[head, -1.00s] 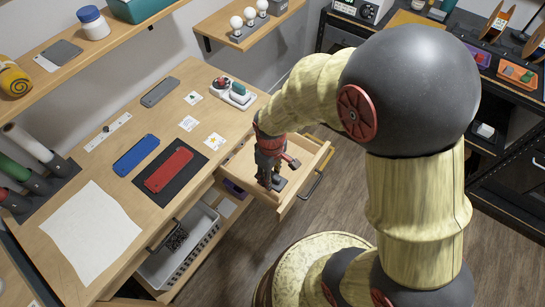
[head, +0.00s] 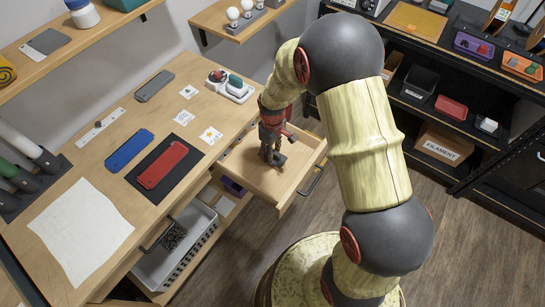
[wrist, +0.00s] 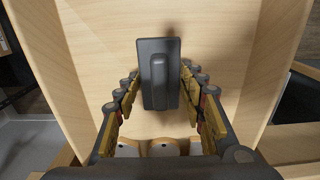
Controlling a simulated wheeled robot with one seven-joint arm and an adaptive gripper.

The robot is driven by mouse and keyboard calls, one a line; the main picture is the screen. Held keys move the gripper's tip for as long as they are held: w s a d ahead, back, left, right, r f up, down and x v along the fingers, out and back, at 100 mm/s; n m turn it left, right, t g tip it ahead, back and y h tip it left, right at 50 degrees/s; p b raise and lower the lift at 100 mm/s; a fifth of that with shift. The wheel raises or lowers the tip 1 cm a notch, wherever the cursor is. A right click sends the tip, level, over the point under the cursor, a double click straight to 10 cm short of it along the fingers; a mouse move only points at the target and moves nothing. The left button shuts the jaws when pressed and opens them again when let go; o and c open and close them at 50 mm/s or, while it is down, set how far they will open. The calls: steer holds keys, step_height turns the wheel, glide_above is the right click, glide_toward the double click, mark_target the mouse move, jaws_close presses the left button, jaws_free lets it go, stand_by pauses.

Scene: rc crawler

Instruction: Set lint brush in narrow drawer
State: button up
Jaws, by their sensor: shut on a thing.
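The lint brush (wrist: 160,75) is a dark grey rectangular block with a raised rounded handle bar. In the wrist view it lies between the fingers of my gripper (wrist: 161,92), which is shut on it. In the head view my gripper (head: 272,153) points down inside the open narrow drawer, with the dark brush at its tips. The drawer (head: 258,182) is light wood, pulled out from under the desk, and its floor (wrist: 225,55) looks bare around the brush. I cannot tell whether the brush touches the floor.
The desk (head: 95,165) holds a red bar (head: 163,165), a blue bar (head: 129,150) and a white sheet (head: 80,228). Floor right of the drawer is clear.

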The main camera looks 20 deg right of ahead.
steer(key=shift+s+f, duration=0.1)
steer(key=shift+f, duration=0.95)
steer(key=shift+f+b, duration=0.2)
steer(key=shift+b, duration=0.1)
steer(key=o, duration=1.1)
steer(key=shift+r, duration=0.1)
step_height(320, 180, up, 12)
steer(key=p, duration=0.3)
steer(key=shift+r+p, duration=0.15)
steer(key=shift+p, duration=0.25)
steer(key=s+r+m+t, duration=0.25)
steer(key=s+r, duration=0.45)
steer(key=r, duration=0.5)
steer(key=s+r+m+t, duration=0.25)
steer(key=s+r, duration=0.45)
steer(key=r, duration=0.5)
steer(key=s+r+m, duration=0.2)
steer(key=s+r, duration=0.1)
steer(key=s, duration=0.5)
steer(key=shift+t, duration=0.3)
